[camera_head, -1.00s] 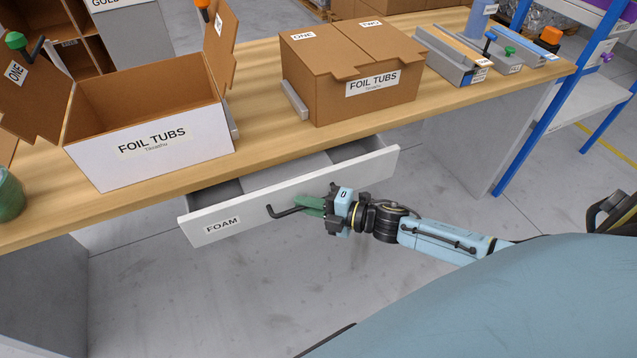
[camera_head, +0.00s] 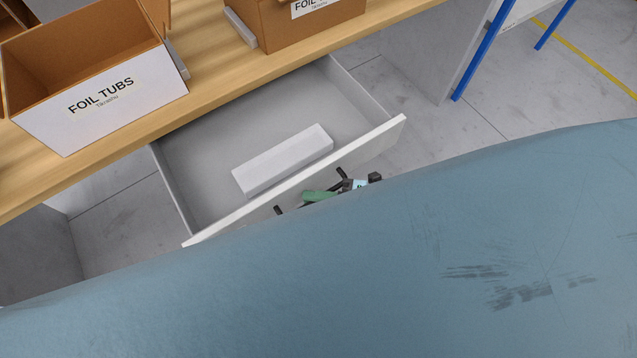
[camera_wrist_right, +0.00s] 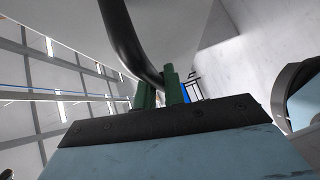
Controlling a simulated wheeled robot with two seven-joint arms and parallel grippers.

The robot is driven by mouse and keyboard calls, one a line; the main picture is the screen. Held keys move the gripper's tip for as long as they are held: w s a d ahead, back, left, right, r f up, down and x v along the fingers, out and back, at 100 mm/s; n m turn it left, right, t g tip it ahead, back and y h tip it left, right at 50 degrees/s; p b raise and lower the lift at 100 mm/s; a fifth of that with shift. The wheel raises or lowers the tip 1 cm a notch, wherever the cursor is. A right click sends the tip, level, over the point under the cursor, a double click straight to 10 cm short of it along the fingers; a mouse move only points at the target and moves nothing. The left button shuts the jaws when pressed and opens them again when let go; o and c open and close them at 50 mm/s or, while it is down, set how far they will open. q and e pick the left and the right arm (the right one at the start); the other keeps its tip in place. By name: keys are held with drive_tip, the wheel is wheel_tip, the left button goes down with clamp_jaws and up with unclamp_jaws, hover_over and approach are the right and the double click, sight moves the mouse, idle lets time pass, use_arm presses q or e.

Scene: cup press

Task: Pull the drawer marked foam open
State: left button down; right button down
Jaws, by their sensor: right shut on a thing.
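The drawer (camera_head: 225,130) under the wooden bench is pulled far out, with its grey inside in view. Its front face and FOAM label are hidden behind my blue body in the head view. The drawer's black handle (camera_head: 342,173) shows in part at the front. My right gripper (camera_head: 318,197) is at the handle, mostly hidden by my body, with a green finger showing. In the right wrist view the black handle (camera_wrist_right: 128,40) runs down to the green fingers (camera_wrist_right: 160,92), which are shut on it. My left gripper is not in view.
A white block (camera_head: 283,160) lies in the drawer. An open FOIL TUBS box (camera_head: 100,95) and a second box (camera_head: 300,18) stand on the bench top (camera_head: 205,85). A rack with blue posts (camera_head: 480,50) is at the right. Grey floor shows beside the drawer.

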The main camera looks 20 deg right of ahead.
drive_tip(key=shift+s, duration=0.15)
drive_tip(key=c, duration=1.5)
unclamp_jaws()
drive_tip(key=shift+d, duration=0.15)
drive_tip(key=v, duration=1.3)
drive_tip(key=shift+s+d+p, duration=0.1)
drive_tip(key=shift+d+p, duration=0.05)
drive_tip(key=shift+p, duration=0.25)
